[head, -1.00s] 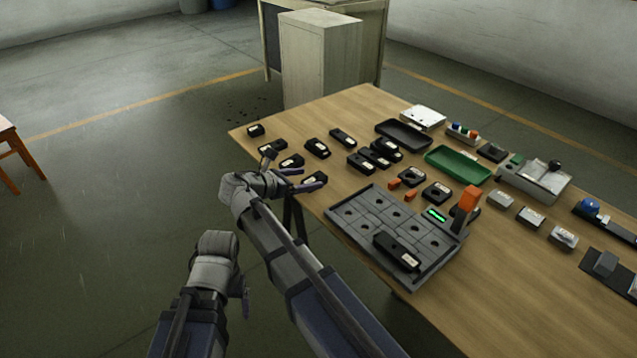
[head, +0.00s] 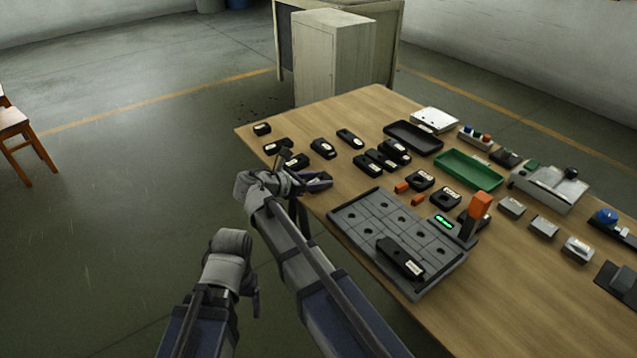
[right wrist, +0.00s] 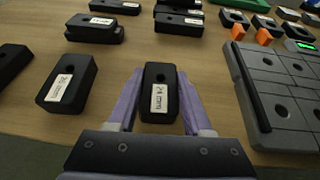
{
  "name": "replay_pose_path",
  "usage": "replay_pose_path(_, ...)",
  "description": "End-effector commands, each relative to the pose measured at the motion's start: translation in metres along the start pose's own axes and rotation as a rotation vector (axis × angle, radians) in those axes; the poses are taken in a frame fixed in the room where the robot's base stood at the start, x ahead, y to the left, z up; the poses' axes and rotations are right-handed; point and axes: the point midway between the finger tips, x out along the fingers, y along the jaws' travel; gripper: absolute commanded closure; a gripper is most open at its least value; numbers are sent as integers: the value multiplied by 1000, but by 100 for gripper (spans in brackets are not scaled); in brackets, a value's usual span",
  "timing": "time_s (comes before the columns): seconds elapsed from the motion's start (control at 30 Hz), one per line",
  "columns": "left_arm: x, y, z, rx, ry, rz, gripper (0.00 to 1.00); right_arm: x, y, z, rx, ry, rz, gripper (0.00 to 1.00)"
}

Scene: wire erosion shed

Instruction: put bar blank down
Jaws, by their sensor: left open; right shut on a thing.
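The bar blank (right wrist: 159,90) is a black block with a round hole and a white "24 mm" label. In the right wrist view it sits between the two purple fingers of my right gripper (right wrist: 160,100), which is shut on it. In the head view my right gripper (head: 308,178) is at the table's near left edge, low over the wood; its arm and fingers mostly hide the blank there. I cannot tell whether the blank touches the table. My left gripper (head: 252,293) is open, pointing down off the table, and empty.
Other labelled black blocks stand close by, one (right wrist: 67,84) left of my right gripper. A grey grid plate (head: 365,220) with a black block (head: 400,258) on it lies to the right. A black tray (head: 413,137) and a green tray (head: 469,169) lie farther back. Bare wood surrounds the held blank.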

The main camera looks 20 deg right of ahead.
Motion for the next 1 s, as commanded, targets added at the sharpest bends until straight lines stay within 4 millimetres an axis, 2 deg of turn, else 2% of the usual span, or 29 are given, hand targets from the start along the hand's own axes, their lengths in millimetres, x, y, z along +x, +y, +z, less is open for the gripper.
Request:
replay_pose_path(0.03, 0, 0, 0, 0, 0, 0, 20, 0, 0, 0, 0, 0, 0, 78)
replay_pose_path(0.23, 0, 0, 0, 0, 0, 0, 20, 0, 0, 0, 0, 0, 0, 100)
replay_pose_path(1.0, 0, 0, 0, 0, 0, 0, 20, 0, 0, 0, 0, 1, 0, 100)
